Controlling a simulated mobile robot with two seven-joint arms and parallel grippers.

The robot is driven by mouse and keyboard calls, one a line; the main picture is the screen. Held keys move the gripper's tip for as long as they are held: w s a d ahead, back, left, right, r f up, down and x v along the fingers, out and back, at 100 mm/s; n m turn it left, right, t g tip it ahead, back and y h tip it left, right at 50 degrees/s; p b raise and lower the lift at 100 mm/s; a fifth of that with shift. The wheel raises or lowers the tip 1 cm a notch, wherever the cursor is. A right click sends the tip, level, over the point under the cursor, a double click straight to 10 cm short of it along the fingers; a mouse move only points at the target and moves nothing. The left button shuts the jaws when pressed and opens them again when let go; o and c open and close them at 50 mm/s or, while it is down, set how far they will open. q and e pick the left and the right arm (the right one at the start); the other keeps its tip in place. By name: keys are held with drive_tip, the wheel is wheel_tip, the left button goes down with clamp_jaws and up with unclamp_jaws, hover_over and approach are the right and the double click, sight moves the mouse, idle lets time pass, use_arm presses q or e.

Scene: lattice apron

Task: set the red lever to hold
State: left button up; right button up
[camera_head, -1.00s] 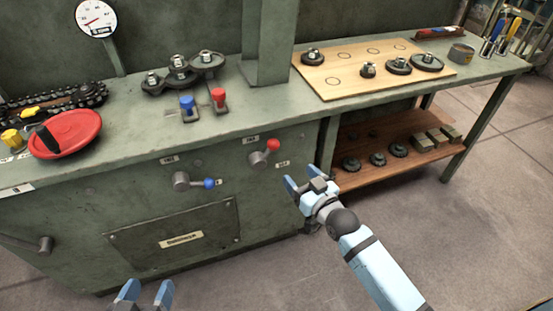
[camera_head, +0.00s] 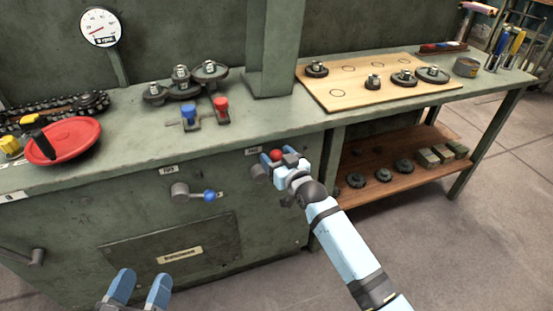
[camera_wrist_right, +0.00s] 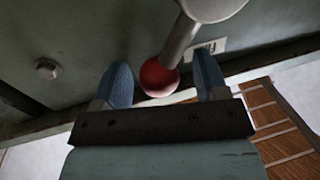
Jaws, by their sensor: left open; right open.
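The red lever on the cabinet front has a grey hub and a red ball knob (camera_head: 277,155), partly hidden by my right gripper in the head view. My right gripper (camera_head: 272,162) is open at the lever. My left gripper (camera_head: 138,288) is open and empty, low in front of the cabinet.
A blue-knobbed lever (camera_head: 209,196) is left of the red one. Upright red (camera_head: 221,104) and blue (camera_head: 188,112) switches stand on the bench top. A wooden shelf (camera_head: 385,188) with parts is to the right.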

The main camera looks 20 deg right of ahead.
drive_tip(key=shift+w, duration=0.15)
clamp_jaws()
